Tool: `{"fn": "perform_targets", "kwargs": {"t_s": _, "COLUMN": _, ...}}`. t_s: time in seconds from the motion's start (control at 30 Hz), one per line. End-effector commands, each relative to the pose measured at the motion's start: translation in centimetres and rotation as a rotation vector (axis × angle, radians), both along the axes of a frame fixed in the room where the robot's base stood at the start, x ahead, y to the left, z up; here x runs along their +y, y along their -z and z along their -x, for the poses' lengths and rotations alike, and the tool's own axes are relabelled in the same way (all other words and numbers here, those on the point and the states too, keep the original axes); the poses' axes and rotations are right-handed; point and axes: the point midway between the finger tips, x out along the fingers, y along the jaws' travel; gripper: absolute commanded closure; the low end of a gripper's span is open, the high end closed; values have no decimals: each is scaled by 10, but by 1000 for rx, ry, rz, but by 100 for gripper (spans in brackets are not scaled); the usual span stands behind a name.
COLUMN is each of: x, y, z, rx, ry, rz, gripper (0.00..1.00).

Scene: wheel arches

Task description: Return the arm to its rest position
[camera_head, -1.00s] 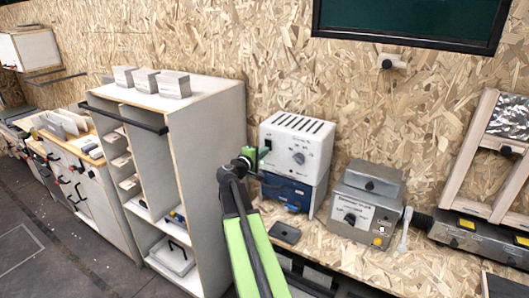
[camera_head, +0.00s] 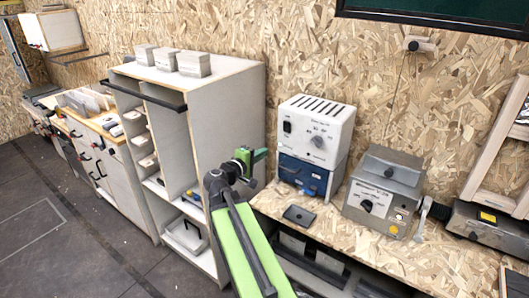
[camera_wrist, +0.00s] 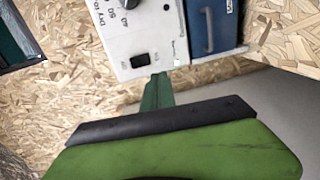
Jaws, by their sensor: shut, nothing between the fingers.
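My green arm (camera_head: 240,245) reaches up from the bottom of the head view. My gripper (camera_head: 259,155) is at its end, beside the cabinet's right side panel and left of the white box. Its jaws look closed and empty. In the wrist view the green gripper (camera_wrist: 157,92) points toward the white box's front, near a black switch, and no object shows between its fingers. I cannot tell how far the tip is from the box.
A white box (camera_head: 316,130) stands on a blue unit (camera_head: 303,175) on the wooden bench (camera_head: 345,245). A grey device (camera_head: 385,185) is to the right. A tall pale cabinet (camera_head: 230,120) stands close on the left. Open floor (camera_head: 50,235) lies at the far left.

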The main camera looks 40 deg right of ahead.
Motion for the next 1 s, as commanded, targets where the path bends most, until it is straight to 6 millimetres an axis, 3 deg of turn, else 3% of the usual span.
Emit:
{"fn": "perform_targets", "kwargs": {"t_s": 0.33, "x": 0, "y": 0, "z": 0, "rx": 0, "ry": -1, "rz": 0, "gripper": 100}}
{"fn": "perform_targets", "kwargs": {"t_s": 0.47, "x": 20, "y": 0, "z": -14, "rx": 0, "ry": -36, "rz": 0, "gripper": 100}}
{"fn": "perform_targets", "kwargs": {"t_s": 0.57, "x": 60, "y": 5, "z": -36, "rx": -7, "ry": -100, "rz": -23, "gripper": 100}}
{"fn": "perform_targets", "kwargs": {"t_s": 0.7, "x": 127, "y": 53, "z": -49, "rx": -47, "ry": -132, "rz": -259, "gripper": 100}}
{"fn": "perform_targets", "kwargs": {"t_s": 0.87, "x": 212, "y": 124, "z": -38, "rx": -50, "ry": -85, "rz": -627, "gripper": 100}}
{"fn": "perform_targets", "kwargs": {"t_s": 1.0, "x": 303, "y": 180, "z": -8, "rx": 15, "ry": 6, "rz": -999, "gripper": 100}}
